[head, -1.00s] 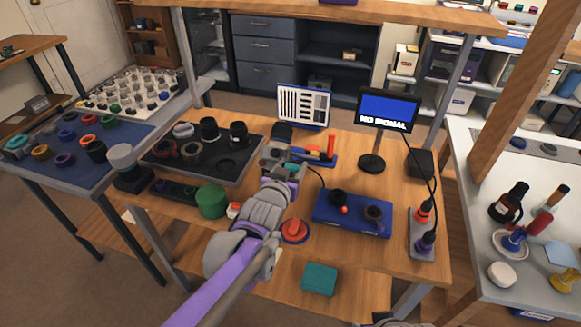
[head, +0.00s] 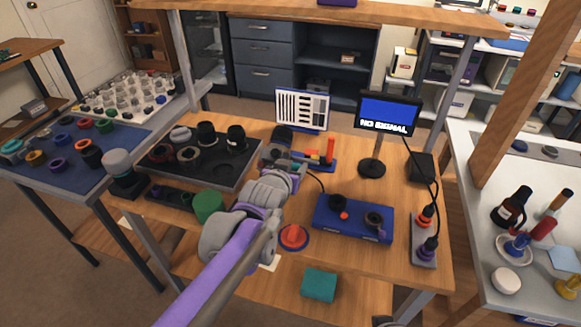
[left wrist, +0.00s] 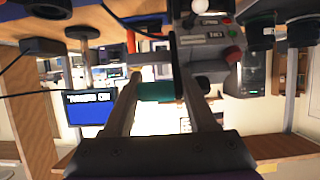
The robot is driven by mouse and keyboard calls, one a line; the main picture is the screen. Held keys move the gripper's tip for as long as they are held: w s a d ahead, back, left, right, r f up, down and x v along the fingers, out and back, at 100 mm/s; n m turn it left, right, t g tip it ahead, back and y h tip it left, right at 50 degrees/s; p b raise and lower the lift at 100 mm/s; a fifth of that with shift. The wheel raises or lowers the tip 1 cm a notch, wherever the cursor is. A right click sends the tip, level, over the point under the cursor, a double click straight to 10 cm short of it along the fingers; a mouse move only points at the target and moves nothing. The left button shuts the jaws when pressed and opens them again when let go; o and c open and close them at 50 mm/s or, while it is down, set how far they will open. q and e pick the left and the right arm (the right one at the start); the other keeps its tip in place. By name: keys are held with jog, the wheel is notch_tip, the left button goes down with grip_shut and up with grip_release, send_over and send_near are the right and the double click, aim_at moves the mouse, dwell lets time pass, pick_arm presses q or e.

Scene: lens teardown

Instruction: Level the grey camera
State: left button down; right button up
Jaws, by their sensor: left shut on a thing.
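The grey camera (head: 276,153) stands at the middle of the wooden table, with a dark round part at its far end. In the left wrist view, which is upside down, a grey body with a red button (left wrist: 212,45) is close beyond the fingers. My left gripper (left wrist: 157,88) is shut on a short teal part (left wrist: 155,92) beside a thin black plate. I cannot tell whether this part belongs to the camera. My right gripper is out of view.
A blue box with knobs (head: 352,218) and a red button (head: 293,237) are to the right and front of my left gripper. A black tray of lens parts (head: 205,165) and a green cylinder (head: 208,206) are to the left. A striped chart (head: 302,108) stands behind.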

aim_at(301, 158)
pick_arm(q)
jog(key=shift+w+d+r+g+p, duration=0.25)
jog(key=shift+w+d+g, duration=0.25)
jog(key=shift+g, duration=0.4)
jog(key=shift+w+d+r+g+y+p, duration=0.1)
jog(key=shift+w+d+g+y+p, duration=0.15)
jog(key=shift+w+g+p, duration=0.35)
jog(key=shift+w+d+g+y+p, duration=0.1)
jog(key=shift+w+g+y+p, duration=0.3)
jog(key=shift+g+p, duration=0.2)
dwell(0.7)
jog(key=shift+w, duration=0.1)
dwell(1.0)
